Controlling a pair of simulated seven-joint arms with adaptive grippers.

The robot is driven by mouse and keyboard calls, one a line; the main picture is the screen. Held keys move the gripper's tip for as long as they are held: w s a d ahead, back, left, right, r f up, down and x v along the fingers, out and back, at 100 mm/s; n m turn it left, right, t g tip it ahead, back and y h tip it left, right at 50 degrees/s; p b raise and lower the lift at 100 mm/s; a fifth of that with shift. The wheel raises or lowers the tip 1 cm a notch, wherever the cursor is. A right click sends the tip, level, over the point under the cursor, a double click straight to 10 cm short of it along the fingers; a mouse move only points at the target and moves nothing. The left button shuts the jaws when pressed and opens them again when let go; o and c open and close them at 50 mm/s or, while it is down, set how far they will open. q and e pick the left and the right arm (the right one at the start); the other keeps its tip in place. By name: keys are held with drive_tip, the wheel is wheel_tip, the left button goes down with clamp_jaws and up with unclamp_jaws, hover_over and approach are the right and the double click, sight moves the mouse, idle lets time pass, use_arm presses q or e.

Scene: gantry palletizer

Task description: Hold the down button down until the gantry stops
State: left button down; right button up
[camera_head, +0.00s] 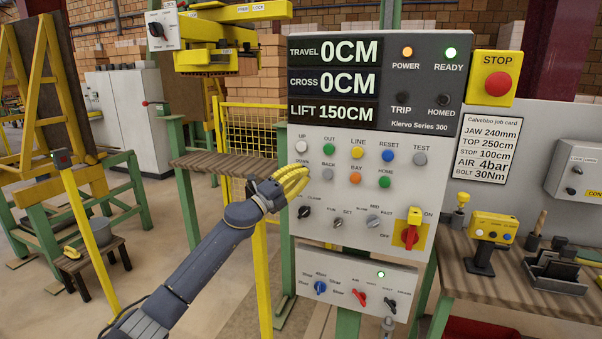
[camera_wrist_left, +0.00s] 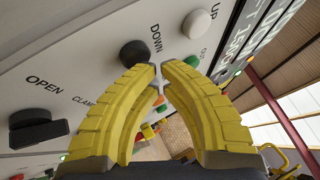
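The control panel (camera_head: 330,150) faces me, with a display (camera_head: 333,82) reading TRAVEL 0CM, CROSS 0CM and LIFT 150CM. My left gripper (camera_head: 305,171) is at the panel's left side, over the spot by the DOWN label; the button there is hidden in the head view. In the left wrist view the dark round DOWN button (camera_wrist_left: 134,54) is just beyond the fingertips (camera_wrist_left: 159,66), which are nearly together and empty. I cannot tell whether they touch it. The white UP button (camera_wrist_left: 196,24) is beside it. The yellow gantry head (camera_head: 215,57) hangs at upper left. My right gripper is out of view.
The orange POWER lamp (camera_head: 407,52) and green READY lamp (camera_head: 451,53) are lit. A red STOP button (camera_head: 497,85) is at upper right. A job card (camera_head: 487,144) lists STOP 100cm. Other buttons and knobs sit close by, including the OPEN knob (camera_wrist_left: 38,128).

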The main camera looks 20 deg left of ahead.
use_arm(q)
drive_tip(key=shift+w, duration=0.4)
idle(0.4)
drive_tip(key=shift+s, duration=0.2)
idle(3.6)
drive_tip(key=shift+s, duration=0.65)
drive_tip(key=shift+s+a, duration=0.15)
drive_tip(key=shift+s, duration=1.1)
drive_tip(key=shift+s+a, duration=0.15)
drive_tip(key=shift+s, duration=1.1)
